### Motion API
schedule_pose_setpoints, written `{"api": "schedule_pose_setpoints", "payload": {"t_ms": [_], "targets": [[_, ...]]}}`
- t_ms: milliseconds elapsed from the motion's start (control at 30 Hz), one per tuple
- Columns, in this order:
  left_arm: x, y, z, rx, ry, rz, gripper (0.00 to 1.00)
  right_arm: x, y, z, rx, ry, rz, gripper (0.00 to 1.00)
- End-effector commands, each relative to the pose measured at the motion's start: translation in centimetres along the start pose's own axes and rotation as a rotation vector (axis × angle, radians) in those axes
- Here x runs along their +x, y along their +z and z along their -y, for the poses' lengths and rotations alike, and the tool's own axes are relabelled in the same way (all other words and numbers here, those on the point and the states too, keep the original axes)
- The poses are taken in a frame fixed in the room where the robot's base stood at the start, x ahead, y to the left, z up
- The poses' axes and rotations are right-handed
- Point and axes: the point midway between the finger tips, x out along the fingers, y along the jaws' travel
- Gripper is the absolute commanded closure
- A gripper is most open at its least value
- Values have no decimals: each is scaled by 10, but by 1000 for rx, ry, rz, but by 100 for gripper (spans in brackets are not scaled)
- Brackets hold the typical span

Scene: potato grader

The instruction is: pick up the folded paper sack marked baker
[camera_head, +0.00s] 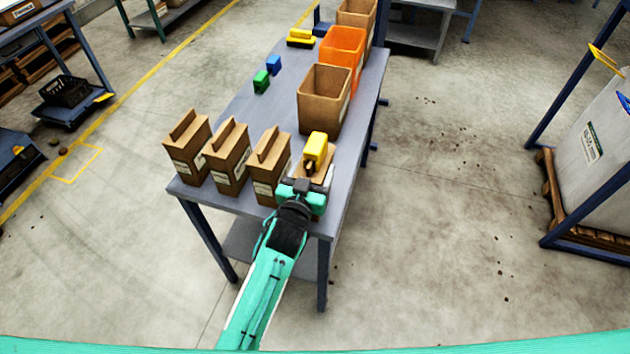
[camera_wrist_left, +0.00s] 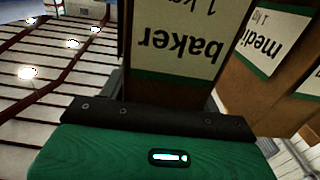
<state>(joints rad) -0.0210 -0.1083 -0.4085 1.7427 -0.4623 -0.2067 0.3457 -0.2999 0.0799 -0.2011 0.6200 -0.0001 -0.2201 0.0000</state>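The sack marked baker (camera_wrist_left: 185,45) fills the middle of the left wrist view, its label upside down and close in front of my left gripper (camera_wrist_left: 157,118). My right gripper is out of view.
A sack marked medi… (camera_wrist_left: 268,45) is beside the baker one. A yellow object (camera_head: 316,149) stands on a brown surface just beyond my gripper. A brown bin (camera_head: 318,103) and an orange bin (camera_head: 341,50) line the right edge of the grey table (camera_head: 285,100). Its middle is clear.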

Motion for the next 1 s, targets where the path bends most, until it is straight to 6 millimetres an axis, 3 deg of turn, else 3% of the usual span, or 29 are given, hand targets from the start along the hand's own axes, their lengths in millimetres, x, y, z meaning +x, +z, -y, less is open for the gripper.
{"api": "schedule_pose_setpoints", "payload": {"t_ms": [33,200,267,733,867,1000], "targets": [[0,0,0,0,0,0,58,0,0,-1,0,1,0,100],[0,0,0,0,0,1,91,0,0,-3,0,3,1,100],[0,0,0,0,0,1,100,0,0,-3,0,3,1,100],[1,-13,0,0,1,-9,100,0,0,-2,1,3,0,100],[0,-29,0,1,2,-11,100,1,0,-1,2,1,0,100],[0,-59,0,1,1,-14,100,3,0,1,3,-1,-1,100]]}}
